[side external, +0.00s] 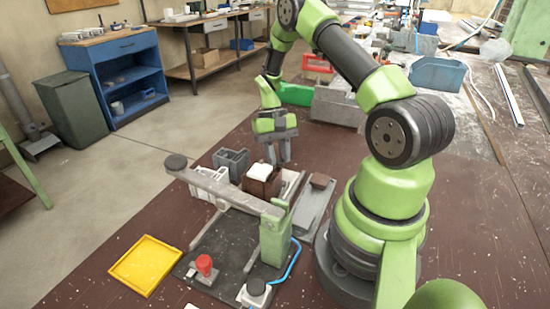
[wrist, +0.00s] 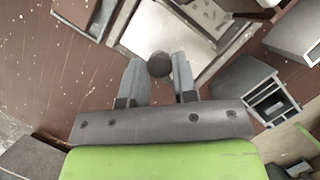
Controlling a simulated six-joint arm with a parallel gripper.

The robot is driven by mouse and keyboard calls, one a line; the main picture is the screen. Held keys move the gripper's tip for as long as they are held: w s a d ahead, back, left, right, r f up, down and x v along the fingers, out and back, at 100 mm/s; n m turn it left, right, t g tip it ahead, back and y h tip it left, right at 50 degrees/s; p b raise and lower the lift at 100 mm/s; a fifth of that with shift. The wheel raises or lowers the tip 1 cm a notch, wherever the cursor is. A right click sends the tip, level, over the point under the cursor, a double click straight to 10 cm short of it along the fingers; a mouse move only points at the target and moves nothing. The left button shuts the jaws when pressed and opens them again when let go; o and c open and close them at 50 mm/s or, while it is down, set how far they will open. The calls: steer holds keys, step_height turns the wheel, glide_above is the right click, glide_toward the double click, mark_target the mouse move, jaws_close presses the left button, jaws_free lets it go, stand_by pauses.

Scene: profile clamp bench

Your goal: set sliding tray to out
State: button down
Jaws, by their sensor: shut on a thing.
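The sliding tray (wrist: 150,32) is a pale metal plate in the fixture, seen from above in the wrist view. A dark round knob (wrist: 159,65) sits at its near edge. My gripper (wrist: 160,78) has its two fingers closed on this knob, one on each side. In the side view my gripper (side external: 279,160) points down at the far end of the fixture, behind a brown block with a white top (side external: 262,182). There the tray shows only as a pale strip (side external: 291,184); the knob is hidden and how far the tray is out is hard to tell.
A long grey clamp arm (side external: 220,188) spans the fixture from a green post (side external: 273,238). Grey hollow profiles (side external: 232,162) stand left of my gripper. A rail (side external: 314,207) with a brown block lies right. A red knob (side external: 204,265) and yellow tray (side external: 145,265) are nearer.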

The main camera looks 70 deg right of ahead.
steer(key=shift+d, duration=0.35)
steer(key=c, duration=1.1)
jaws_free()
steer(key=shift+o, duration=1)
steer(key=shift+a, duration=0.1)
steer(key=shift+r, duration=0.1)
steer(key=v, duration=1)
steer(key=shift+a, duration=0.1)
